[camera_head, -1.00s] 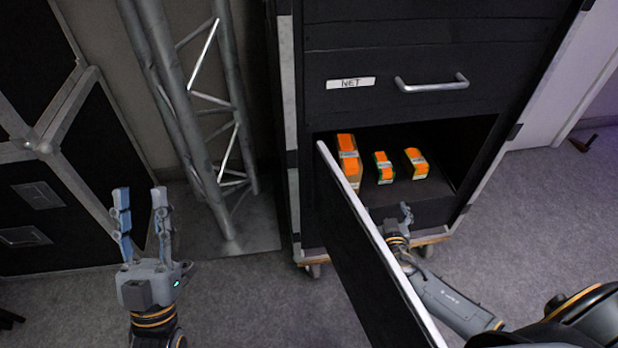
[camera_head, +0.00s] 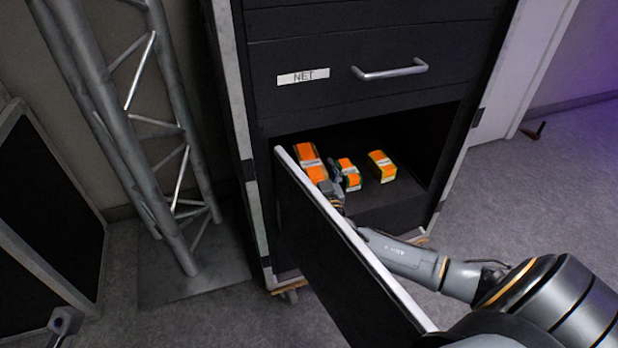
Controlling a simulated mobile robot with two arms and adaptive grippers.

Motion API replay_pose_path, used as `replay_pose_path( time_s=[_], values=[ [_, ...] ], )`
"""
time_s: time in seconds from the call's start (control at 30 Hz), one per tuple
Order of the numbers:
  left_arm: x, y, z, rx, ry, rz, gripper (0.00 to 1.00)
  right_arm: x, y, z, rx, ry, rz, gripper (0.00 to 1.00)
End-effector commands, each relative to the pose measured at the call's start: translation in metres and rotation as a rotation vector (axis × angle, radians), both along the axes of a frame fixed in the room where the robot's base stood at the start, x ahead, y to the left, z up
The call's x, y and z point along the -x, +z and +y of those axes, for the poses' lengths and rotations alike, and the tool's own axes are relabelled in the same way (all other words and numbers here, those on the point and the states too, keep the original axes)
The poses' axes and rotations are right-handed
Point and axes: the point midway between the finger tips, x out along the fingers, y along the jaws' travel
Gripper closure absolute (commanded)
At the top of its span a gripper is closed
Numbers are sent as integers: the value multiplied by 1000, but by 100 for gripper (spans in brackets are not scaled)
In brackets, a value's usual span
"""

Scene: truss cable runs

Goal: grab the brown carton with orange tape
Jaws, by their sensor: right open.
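The brown carton with orange tape (camera_head: 307,153) is the leftmost and largest of three boxes in the open drawer compartment of the black cabinet. Its top shows orange tape and a pale label; its lower front is partly hidden by my right gripper. My right gripper (camera_head: 332,178) is open at the carton's near right corner, between it and the middle box. I cannot tell whether it touches the carton. A grey tip (camera_head: 65,319) at the bottom left edge appears to be part of my left gripper; the rest is out of frame.
A middle orange-and-green box (camera_head: 349,173) and a right orange-topped box (camera_head: 382,166) stand beside the carton. The opened black front panel (camera_head: 345,255) with a white edge lies left of my right arm. A metal truss (camera_head: 150,150) stands left of the cabinet.

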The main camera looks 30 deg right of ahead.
Motion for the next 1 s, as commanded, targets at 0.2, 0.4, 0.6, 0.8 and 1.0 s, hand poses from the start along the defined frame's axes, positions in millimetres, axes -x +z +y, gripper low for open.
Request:
replay_pose_path(
  time_s=[0.2,0.4,0.6,0.8,1.0],
  values=[
    [0,2,0,0,0,-10,60,-7,0,-2,-1,0,1,17],
    [0,2,0,0,-1,-9,60,-7,0,-2,-1,0,1,35],
    [0,2,0,0,-1,-9,60,-6,0,-2,0,0,1,76],
    [0,2,0,0,-1,-9,60,-7,2,-2,0,-1,-3,100],
    [0,3,0,1,0,-8,60,-7,4,-2,0,-1,-3,100]
  ],
)
